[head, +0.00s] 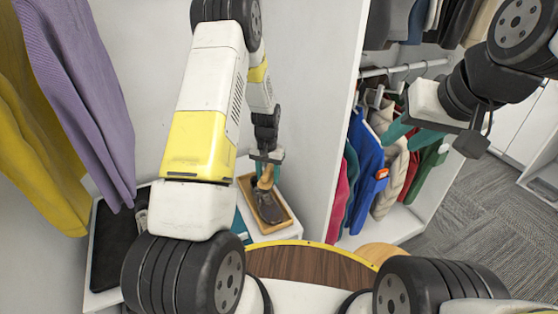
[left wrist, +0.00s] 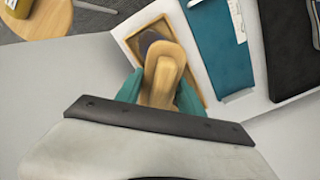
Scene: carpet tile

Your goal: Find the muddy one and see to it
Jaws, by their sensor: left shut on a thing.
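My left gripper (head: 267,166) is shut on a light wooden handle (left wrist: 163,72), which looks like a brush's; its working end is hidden. The handle stands over a shallow wooden tray (head: 287,219) on a white surface. A dark grey-brown shoe-like thing (head: 270,209) lies in the tray; whether it is muddy, and whether the held thing touches it, I cannot tell. In the left wrist view the tray (left wrist: 131,39) is partly hidden behind the handle. My right gripper (head: 412,134) is raised before the clothes rack, its teal fingers apart and apparently empty.
A black tray or mat (head: 108,245) lies left of the wooden tray. A teal flat thing (left wrist: 219,45) lies beside the tray in the left wrist view. Purple (head: 80,85) and yellow garments hang at left. A white partition (head: 325,120) separates the tray from hanging clothes (head: 368,165).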

